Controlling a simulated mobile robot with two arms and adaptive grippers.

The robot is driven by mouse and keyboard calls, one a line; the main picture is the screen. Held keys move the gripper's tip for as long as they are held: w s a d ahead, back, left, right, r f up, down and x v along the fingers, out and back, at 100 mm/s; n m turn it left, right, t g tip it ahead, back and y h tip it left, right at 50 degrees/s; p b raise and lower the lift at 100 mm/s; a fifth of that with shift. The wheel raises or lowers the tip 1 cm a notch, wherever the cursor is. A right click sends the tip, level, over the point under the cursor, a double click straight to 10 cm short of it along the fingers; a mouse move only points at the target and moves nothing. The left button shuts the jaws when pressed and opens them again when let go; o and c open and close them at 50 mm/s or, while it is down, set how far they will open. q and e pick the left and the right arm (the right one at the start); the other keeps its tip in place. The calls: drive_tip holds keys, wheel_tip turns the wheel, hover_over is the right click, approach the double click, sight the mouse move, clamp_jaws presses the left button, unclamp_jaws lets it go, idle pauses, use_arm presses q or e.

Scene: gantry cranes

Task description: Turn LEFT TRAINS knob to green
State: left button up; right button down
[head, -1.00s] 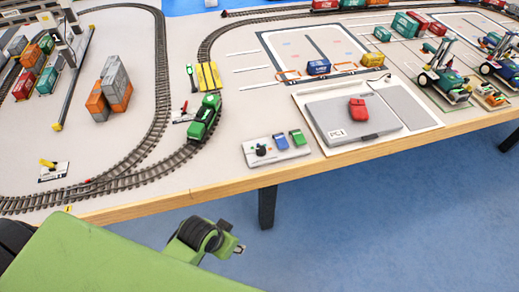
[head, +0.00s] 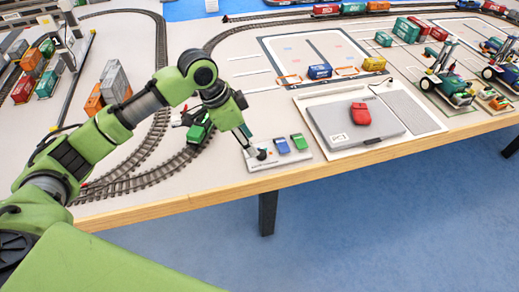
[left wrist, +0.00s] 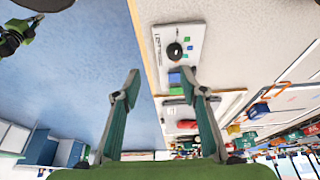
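A light-grey control panel (head: 290,160) lies near the table's front edge in the head view. It carries a black round knob (head: 261,154) at its left, then a blue block (head: 282,146) and a green block (head: 298,142). My left gripper (head: 248,146) points down at the knob end of the panel and partly hides it. In the left wrist view my left gripper (left wrist: 160,84) is open with nothing between its fingers. The knob (left wrist: 175,51) appears beyond the fingertips, to the right of the gap's middle. The panel's label and the knob's pointer are too small to read.
A grey laptop-like case (head: 350,135) with a red object (head: 361,114) sits right of the panel. A green train engine (head: 200,131) stands on the track to the left, partly behind my arm. The table's wooden front edge (head: 225,195) runs close by the panel.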

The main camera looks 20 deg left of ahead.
sight(261, 153)
use_arm(q)
wheel_tip(261, 153, up, 4)
drive_tip(key=w+a, duration=0.2)
drive_tip(key=a, duration=0.1)
drive_tip(key=x, duration=1.4)
drive_tip(key=shift+s+d+p, duration=0.1)
drive_tip(key=shift+d+p, duration=0.15)
drive_tip(key=shift+p, duration=0.05)
drive_tip(key=c, duration=1.1)
